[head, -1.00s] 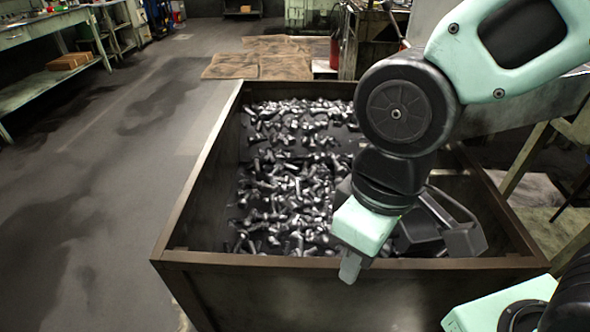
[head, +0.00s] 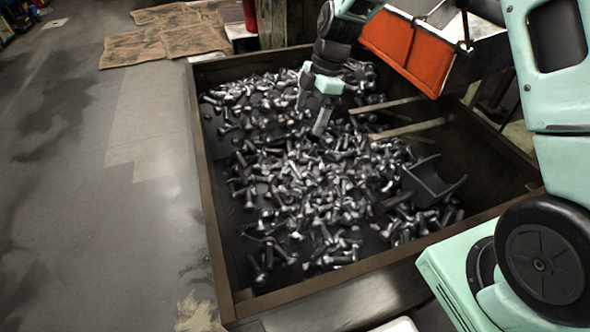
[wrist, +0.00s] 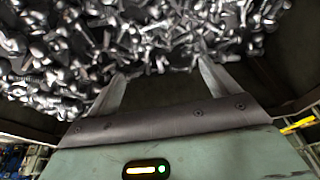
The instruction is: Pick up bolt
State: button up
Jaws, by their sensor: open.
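Many loose grey metal bolts (head: 300,180) lie in a heap in a large open bin (head: 207,185). My gripper (head: 321,122) is over the far half of the heap, pointing down. In the wrist view, its two fingers stand apart with nothing held between them (wrist: 160,66). Bolts (wrist: 60,50) fill the upper part of that view, past the fingertips. Whether the fingertips touch any bolt I cannot tell. Some bolts behind the gripper are hidden.
The bin's walls surround the heap. A dark curved bracket-like piece (head: 433,182) lies at the bin's right side, near light bars (head: 410,128). An orange-sided box (head: 408,50) is at the back right. Brown mats (head: 165,35) lie on the floor behind; the left floor is clear.

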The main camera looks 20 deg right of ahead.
jog(key=w+d+f, duration=0.1)
jog(key=f, duration=0.1)
send_over(296, 170)
jog(key=d, duration=0.2)
jog(key=shift+n, duration=0.4)
jog(key=f, duration=1)
jog(key=shift+w+a, duration=0.15)
jog(key=shift+w, duration=0.05)
jog(key=shift+d+x, duration=0.15)
jog(key=shift+x, duration=1.35)
jog(key=shift+d+x, duration=0.15)
jog(key=shift+x, duration=1.35)
jog(key=shift+s, duration=0.1)
jog(key=c, duration=1.2)
